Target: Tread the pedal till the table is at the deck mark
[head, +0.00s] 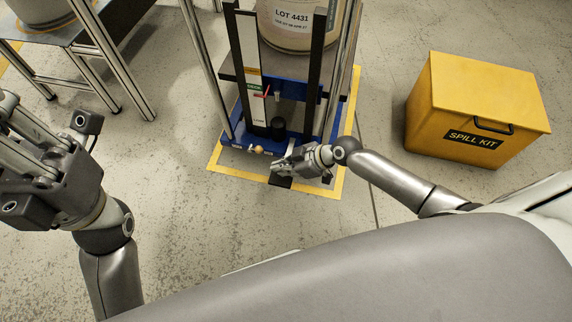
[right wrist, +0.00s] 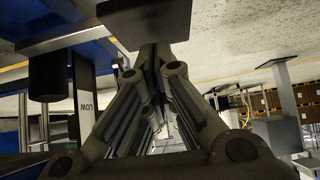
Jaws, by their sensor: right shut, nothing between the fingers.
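The lift table (head: 232,75) carries a drum (head: 296,22) labelled LOT 4431. A red pointer (head: 267,91) is near the green band's lower edge; I cannot read the mark names there. The lower strip reads LOW in the right wrist view (right wrist: 85,105). The dark pedal (head: 280,182) shows at the front of the blue base. My right gripper (head: 277,168) is shut and empty, its fingertips at the pedal, which also shows in the right wrist view (right wrist: 142,20). My left gripper (head: 35,130) is away from the lift.
A yellow spill kit box (head: 475,105) stands on the floor to the right. A metal-legged stand (head: 100,65) with another drum (head: 42,10) is at upper left. Yellow tape (head: 232,168) borders the lift. The floor between is clear.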

